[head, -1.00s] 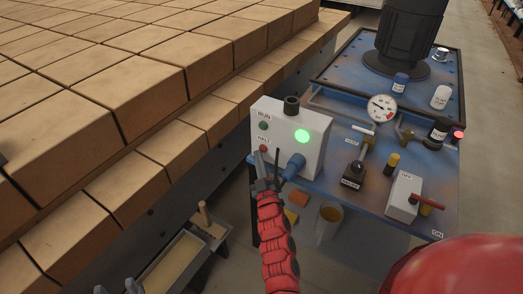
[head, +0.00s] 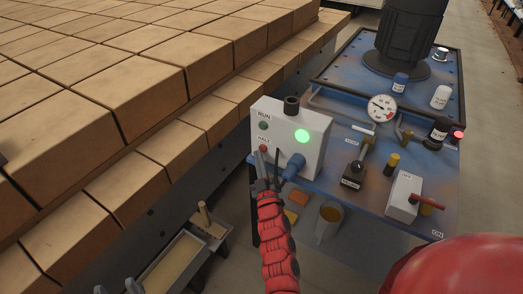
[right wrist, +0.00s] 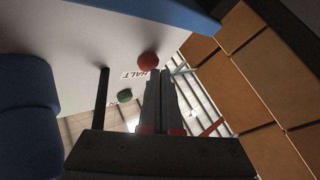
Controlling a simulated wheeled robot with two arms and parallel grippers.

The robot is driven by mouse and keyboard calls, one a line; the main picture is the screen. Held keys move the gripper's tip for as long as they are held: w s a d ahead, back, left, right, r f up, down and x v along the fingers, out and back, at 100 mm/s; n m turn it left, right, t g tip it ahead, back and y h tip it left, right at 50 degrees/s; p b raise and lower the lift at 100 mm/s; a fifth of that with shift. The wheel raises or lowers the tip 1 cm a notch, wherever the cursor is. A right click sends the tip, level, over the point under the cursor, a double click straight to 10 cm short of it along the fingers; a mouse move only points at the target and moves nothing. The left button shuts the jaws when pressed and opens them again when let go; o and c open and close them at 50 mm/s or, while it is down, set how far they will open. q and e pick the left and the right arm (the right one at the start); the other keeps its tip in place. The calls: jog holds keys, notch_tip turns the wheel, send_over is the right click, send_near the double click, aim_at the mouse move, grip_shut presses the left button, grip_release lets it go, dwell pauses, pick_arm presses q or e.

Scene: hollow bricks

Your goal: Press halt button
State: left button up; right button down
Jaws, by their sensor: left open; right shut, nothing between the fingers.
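The white control box (head: 315,125) stands on the blue bench, with a red HALT button (head: 263,148) low on its face and a green RUN button (head: 263,125) above it. A round green lamp (head: 302,136) on the box is lit. My right gripper (head: 263,162) is shut and empty, its tips just below the HALT button. In the right wrist view the fingertips (right wrist: 160,74) are right beside the red button (right wrist: 148,62); I cannot tell whether they touch. My left gripper (head: 119,289) is open at the bottom left edge, far from the box.
A blue knob (head: 294,166) and a thin black rod (right wrist: 102,100) stick out of the box near my right gripper. The bench (head: 330,183) also carries a gauge (head: 382,107), a switch box (head: 402,196) and bottles. Stacked bricks (head: 115,60) fill the left.

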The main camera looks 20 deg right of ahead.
jog(key=shift+w+d, duration=0.1)
jog(key=shift+w, duration=0.05)
jog(key=shift+w+d+r, duration=0.1)
jog(key=shift+w+d, duration=0.05)
jog(key=shift+d, duration=0.1)
dwell(0.5)
jog(key=shift+s+a, duration=0.3)
jog(key=shift+a, duration=0.05)
jog(key=s+a, duration=0.2)
jog(key=s+a+b, duration=0.1)
jog(key=a, duration=0.1)
jog(key=shift+s+a, duration=0.35)
